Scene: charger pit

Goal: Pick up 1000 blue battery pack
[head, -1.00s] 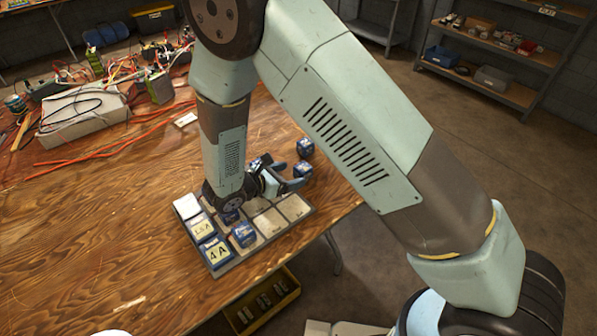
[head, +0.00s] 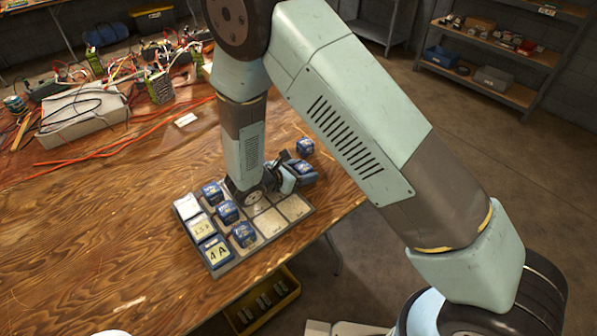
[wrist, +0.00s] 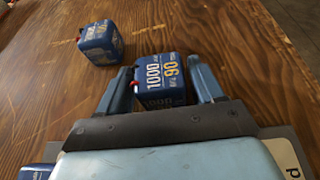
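The blue battery pack marked 1000 (wrist: 160,80) stands on the wooden table between the fingers of my gripper (wrist: 163,84) in the wrist view. One finger is on each side of it, with narrow gaps at the near end, so the gripper looks open around it. In the head view my gripper (head: 288,174) is low over the table beyond the tray, and the pack (head: 302,170) shows partly beside it. Another blue pack (head: 305,146) stands just beyond; it also shows at upper left in the wrist view (wrist: 100,43).
A grey sorting tray (head: 293,208) lies behind my gripper, with several blue packs (head: 243,234) and label cards (head: 200,227) in it. Its right compartments look empty. Cables and a white box (head: 82,116) lie at the left. The table edge is close at right.

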